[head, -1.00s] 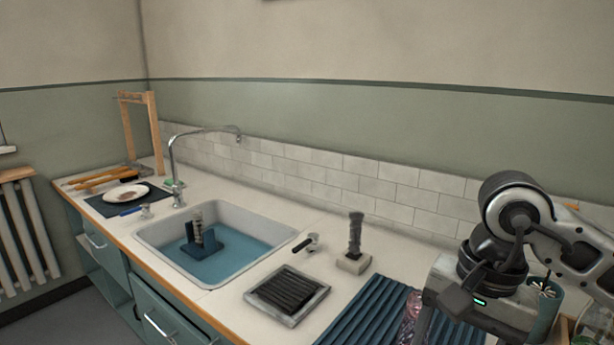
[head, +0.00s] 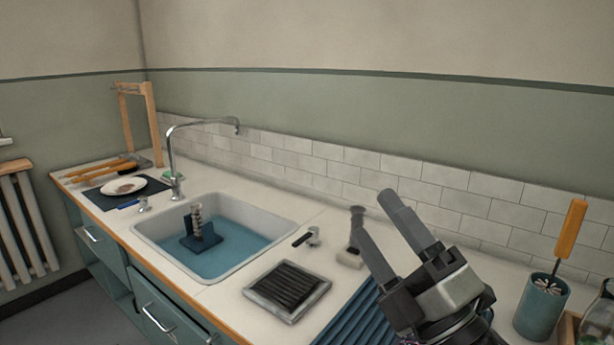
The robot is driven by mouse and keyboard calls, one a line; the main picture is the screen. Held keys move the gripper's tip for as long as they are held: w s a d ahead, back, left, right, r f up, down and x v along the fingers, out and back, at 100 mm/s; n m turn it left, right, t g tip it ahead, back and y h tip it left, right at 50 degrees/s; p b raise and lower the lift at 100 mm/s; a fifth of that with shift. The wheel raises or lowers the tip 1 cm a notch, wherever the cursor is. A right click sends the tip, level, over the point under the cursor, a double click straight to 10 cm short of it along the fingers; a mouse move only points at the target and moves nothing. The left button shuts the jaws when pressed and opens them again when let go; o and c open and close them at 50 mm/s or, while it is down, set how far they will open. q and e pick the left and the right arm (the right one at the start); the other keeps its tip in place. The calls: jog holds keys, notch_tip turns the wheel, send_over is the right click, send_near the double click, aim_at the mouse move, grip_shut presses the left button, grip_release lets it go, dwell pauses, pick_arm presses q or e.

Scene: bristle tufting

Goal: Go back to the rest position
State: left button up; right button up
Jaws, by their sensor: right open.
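My right gripper (head: 384,228) is at the right of the head view, over the blue ribbed mat (head: 345,322). Its two grey fingers point up and to the left and stand apart, with nothing between them. My left gripper is not in view.
A sink (head: 282,235) with blue water holds a dark blue stand with a ribbed piece. A framed black tray (head: 287,291) lies in front. A teal cup (head: 541,306) with an orange-handled brush (head: 570,228) stands right. A wooden rack (head: 151,125) stands far left.

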jog(key=d+f+m+g+h, duration=0.2)
jog(key=d+f+m+h, duration=0.35)
jog(key=f+m, duration=0.3)
jog(key=d+f+m+g+h, duration=0.3)
jog(key=d+f+m+h, duration=0.1)
jog(key=f+m+h, duration=0.4)
jog(key=s+d+f+m+g, duration=0.2)
jog(key=s+f+m+g, duration=0.5)
jog(key=s+f+g, duration=0.85)
jog(key=w+a+f+t+y, duration=0.2)
jog(key=a+f+t, duration=0.3)
jog(key=f+t, duration=0.4)
jog(key=shift+w+a+f+t+y, duration=0.15)
jog(key=shift+w+f+t+y, duration=0.15)
jog(key=shift+t+y, duration=0.4)
jog(key=shift+n, duration=0.25)
jog(key=shift+c, duration=0.3)
